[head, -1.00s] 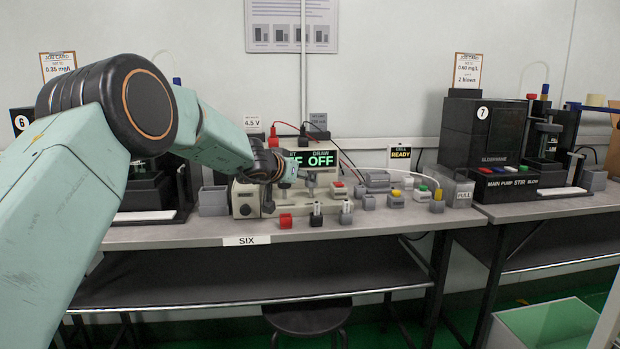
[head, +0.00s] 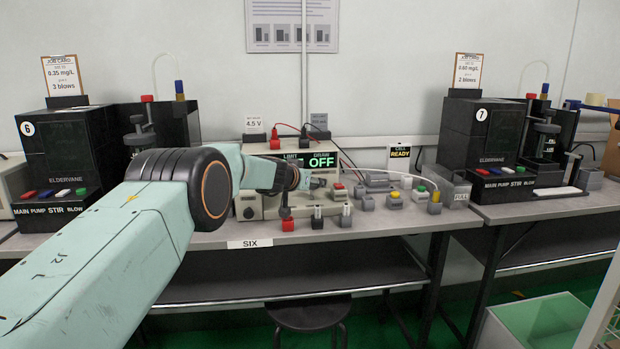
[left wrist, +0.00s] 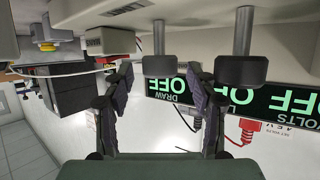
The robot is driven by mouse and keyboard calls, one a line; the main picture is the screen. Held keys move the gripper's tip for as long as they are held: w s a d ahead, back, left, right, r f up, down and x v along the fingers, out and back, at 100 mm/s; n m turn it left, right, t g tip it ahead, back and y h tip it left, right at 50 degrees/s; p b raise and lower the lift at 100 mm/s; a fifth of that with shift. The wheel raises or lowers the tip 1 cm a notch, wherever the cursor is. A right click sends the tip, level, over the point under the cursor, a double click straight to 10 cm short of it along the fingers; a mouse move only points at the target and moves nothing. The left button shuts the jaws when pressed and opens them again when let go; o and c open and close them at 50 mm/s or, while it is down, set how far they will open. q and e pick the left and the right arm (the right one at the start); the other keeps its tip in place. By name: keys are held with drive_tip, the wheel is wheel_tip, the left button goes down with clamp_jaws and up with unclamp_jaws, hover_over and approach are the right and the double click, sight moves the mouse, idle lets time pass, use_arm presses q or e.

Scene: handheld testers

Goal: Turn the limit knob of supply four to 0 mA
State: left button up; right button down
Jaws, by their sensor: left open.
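A beige power supply (head: 272,208) stands on the bench, partly hidden by my left arm; no supply number is readable. Its dark display (head: 318,160) shows green OFF under DRAW. In the left wrist view the picture is upside down, and the display (left wrist: 262,104) shows OFF in several fields. A dark knob on a grey shaft (left wrist: 158,62) shows between the fingers, another knob (left wrist: 241,70) to the right of them. My left gripper (head: 318,184) is in front of the supply. It is open and empty in the left wrist view (left wrist: 165,95). My right gripper is out of view.
Grey blocks and a yellow-topped part (head: 434,206) lie to the right. Testers 6 (head: 60,150) and 7 (head: 484,140) stand either side. Red and black leads rise behind the supply.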

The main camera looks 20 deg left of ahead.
use_arm(q)
drive_tip(key=c, duration=1.2)
drive_tip(key=shift+o, duration=0.2)
drive_tip(key=shift+d+n+y+b, duration=0.1)
drive_tip(key=shift+n+y+b, duration=0.4)
drive_tip(key=shift+y+b, duration=0.1)
drive_tip(key=shift+d+n+y+p, duration=0.1)
drive_tip(key=shift+n+y+p, duration=0.3)
drive_tip(key=shift+p, duration=0.15)
drive_tip(key=n+y+p, duration=0.1)
drive_tip(key=p, duration=0.2)
drive_tip(key=r+n+y+p, duration=0.1)
drive_tip(key=p, duration=0.2)
drive_tip(key=shift+w, duration=0.1)
drive_tip(key=shift+f+n+g+y+p, duration=0.1)
drive_tip(key=shift+n+g+y+p, duration=0.25)
drive_tip(key=shift+y, duration=0.35)
drive_tip(key=shift+f+n+g+y+b, duration=0.1)
drive_tip(key=shift+n+g+y+b, duration=0.25)
drive_tip(key=shift+n+y+b, duration=0.7)
